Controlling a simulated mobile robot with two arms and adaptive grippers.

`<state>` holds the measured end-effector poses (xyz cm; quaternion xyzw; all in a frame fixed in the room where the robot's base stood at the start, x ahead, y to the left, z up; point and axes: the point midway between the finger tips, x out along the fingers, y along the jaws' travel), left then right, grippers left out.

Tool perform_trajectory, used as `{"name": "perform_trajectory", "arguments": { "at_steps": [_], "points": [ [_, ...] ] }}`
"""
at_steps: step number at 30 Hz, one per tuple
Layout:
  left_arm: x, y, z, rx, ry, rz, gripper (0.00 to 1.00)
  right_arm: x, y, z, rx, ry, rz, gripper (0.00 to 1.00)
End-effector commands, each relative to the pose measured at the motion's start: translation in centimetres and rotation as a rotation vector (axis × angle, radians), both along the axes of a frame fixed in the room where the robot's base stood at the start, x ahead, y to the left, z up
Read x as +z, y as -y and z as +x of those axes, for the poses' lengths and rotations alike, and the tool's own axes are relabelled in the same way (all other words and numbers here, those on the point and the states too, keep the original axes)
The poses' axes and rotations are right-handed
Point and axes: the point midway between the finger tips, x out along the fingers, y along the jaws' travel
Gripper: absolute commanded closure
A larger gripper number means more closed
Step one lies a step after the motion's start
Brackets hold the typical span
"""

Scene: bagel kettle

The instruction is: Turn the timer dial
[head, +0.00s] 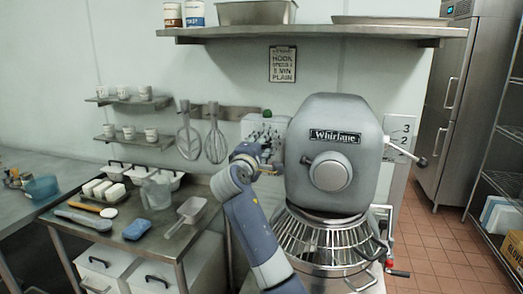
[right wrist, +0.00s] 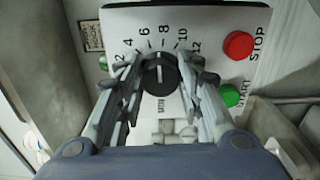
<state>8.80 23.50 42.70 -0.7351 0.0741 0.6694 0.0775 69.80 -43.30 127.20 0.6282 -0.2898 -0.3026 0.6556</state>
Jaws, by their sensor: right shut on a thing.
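The black timer dial (right wrist: 159,76) sits on a white control panel (right wrist: 198,18) in the right wrist view. Its white pointer mark points up, close to the 8 on a scale from 2 to 12. My right gripper (right wrist: 159,72) is shut on the dial, with one finger on each side. In the head view my right gripper (head: 270,158) is at the control box (head: 252,124) on the left side of the grey Whirlane mixer (head: 333,120). The dial cannot be made out there. My left gripper is not in view.
A red STOP button (right wrist: 239,45) and a green START button (right wrist: 230,95) lie just right of the dial. A wire guard (head: 318,238) is under the mixer head. A steel table (head: 160,245) with utensils stands left; whisks (head: 215,142) hang behind it.

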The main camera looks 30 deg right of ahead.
Motion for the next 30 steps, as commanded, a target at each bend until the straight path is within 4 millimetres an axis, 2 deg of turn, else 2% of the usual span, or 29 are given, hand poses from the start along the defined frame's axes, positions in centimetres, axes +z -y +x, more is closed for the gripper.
{"name": "perform_trajectory", "arguments": {
  "at_steps": [1, 9, 26, 27, 29, 30],
  "points": [
    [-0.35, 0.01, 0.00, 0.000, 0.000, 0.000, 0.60, 0.49, 0.12, -0.07, 0.000, 0.031, 0.010, 0.90],
    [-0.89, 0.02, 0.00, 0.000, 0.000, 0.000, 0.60, 0.56, 0.15, -0.09, 0.000, 0.106, 0.073, 0.90],
    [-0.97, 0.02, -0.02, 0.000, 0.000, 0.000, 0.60, 0.70, 0.16, -0.09, 0.000, 0.125, 0.088, 0.90],
    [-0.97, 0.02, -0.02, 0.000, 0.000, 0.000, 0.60, 0.70, 0.15, -0.08, 0.000, 0.125, 0.088, 0.57],
    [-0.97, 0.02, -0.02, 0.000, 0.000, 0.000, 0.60, 0.68, 0.14, -0.09, 0.000, 0.125, 0.088, 0.46],
    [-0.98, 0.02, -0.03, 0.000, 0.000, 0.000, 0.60, 0.62, 0.13, -0.08, -0.001, 0.123, 0.089, 0.46]
  ]
}}
